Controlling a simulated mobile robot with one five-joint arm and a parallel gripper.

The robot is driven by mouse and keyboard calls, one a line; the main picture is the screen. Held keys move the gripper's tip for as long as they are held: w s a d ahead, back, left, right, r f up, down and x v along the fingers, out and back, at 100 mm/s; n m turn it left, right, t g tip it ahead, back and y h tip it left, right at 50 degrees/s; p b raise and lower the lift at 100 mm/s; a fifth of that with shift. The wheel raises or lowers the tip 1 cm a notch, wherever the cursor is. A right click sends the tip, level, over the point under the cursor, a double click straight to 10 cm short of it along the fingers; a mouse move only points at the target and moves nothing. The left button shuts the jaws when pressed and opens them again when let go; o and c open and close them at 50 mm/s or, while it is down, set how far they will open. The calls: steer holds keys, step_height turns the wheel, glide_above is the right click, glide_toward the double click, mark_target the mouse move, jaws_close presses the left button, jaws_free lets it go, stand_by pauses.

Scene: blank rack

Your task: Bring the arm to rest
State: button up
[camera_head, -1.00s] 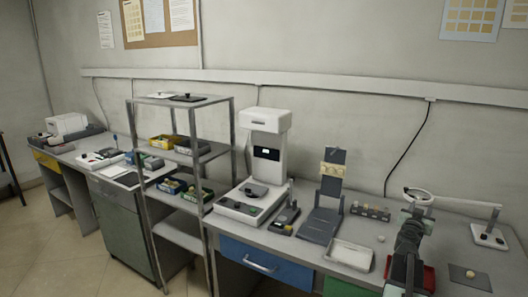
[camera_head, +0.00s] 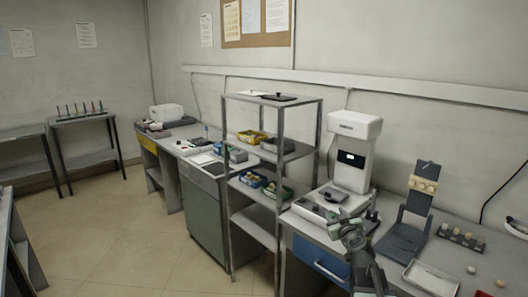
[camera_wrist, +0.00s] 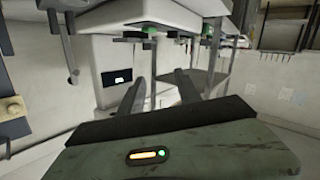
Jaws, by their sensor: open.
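My arm (camera_head: 362,262) shows at the lower right of the head view, raised in front of the bench edge. My gripper (camera_head: 343,222) is at its upper end, in front of the white machine's base. In the wrist view, the two dark fingers of my gripper (camera_wrist: 160,85) stand apart with nothing between them.
A grey metal rack (camera_head: 282,160) with bins stands left of my arm. A blue drawer (camera_head: 320,262) is under the bench nearby. A dark stand (camera_head: 402,240) and a white tray (camera_head: 430,279) lie to the right. The floor (camera_head: 130,240) at left is open.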

steer(key=s+a+f+n+g+y, duration=0.2)
steer(key=a+f, duration=0.1)
steer(key=a, duration=0.4)
steer(key=s+a+f+n+g+y, duration=0.1)
steer(key=s+a+f+g+y, duration=0.15)
steer(key=a, duration=0.45)
steer(key=s+a+f+g, duration=0.4)
steer(key=s+a+f, duration=0.25)
steer(key=f, duration=0.25)
steer(key=s+d+f+m+g+h, duration=0.2)
steer(key=s+d+f+g, duration=0.15)
steer(key=s, duration=0.45)
steer(key=s+d+f+m+g+h, duration=0.2)
steer(key=s+d+m+g+h, duration=0.15)
steer(key=s, duration=0.35)
step_height(320, 180, up, 12)
steer(key=d+p, duration=0.1)
steer(key=p, duration=1.1)
steer(key=shift+s+m+g+y, duration=0.35)
steer(key=shift+s+y, duration=0.05)
steer(key=shift+s, duration=0.05)
steer(key=shift+c, duration=0.4)
steer(key=shift+d, duration=0.1)
